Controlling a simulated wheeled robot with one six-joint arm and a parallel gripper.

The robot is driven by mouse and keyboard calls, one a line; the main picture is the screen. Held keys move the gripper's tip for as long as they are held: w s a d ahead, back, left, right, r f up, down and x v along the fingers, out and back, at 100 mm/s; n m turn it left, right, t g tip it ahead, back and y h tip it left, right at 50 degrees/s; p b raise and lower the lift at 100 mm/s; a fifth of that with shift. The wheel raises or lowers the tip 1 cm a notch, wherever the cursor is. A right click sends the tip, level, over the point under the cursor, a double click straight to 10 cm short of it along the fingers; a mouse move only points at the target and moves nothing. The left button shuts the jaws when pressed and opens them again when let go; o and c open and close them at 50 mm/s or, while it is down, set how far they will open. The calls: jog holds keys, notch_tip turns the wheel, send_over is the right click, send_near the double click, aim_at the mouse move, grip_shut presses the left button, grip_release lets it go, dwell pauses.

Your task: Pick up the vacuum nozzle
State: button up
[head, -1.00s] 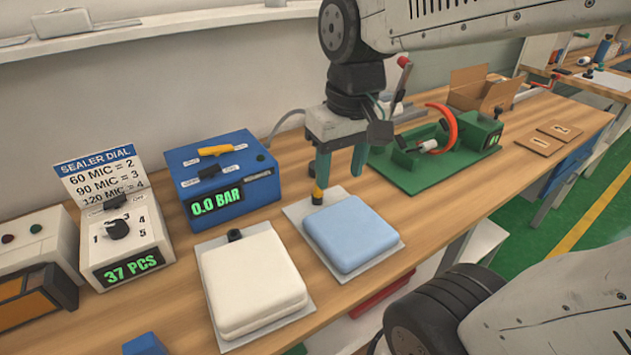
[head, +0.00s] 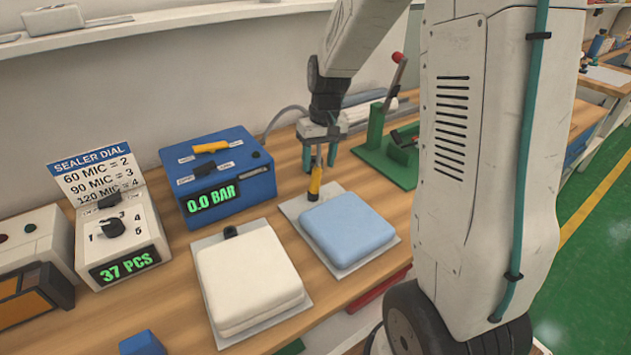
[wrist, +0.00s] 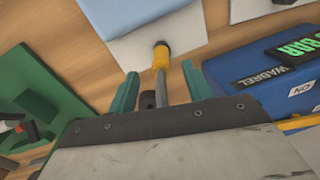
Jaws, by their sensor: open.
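The vacuum nozzle is a yellow grip (head: 315,181) on a thin grey tube. It stands near upright by the back left corner of the blue mattress (head: 350,230), its lower end near the pale sheet (head: 297,208). My gripper (head: 319,165) is over it with two teal fingers apart. In the wrist view the nozzle (wrist: 160,58) and its tube appear between the open fingers (wrist: 160,75). I cannot tell whether either finger touches it. Whether the nozzle's lower end sits on a valve is unclear.
A blue box (head: 222,178) reading 0.0 BAR stands left of my gripper. A cream mattress (head: 247,278) with a black valve (head: 230,231) lies in front of it. A sealer dial box (head: 120,242) is further left. A green stand (head: 390,155) is at the right, partly hidden by my arm.

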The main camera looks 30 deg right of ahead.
aim_at(315, 183)
jog(key=f, duration=0.4)
jog(key=shift+w+a+f, duration=0.15)
jog(key=shift+a+f, duration=0.05)
jog(key=shift+a, duration=0.05)
grip_shut()
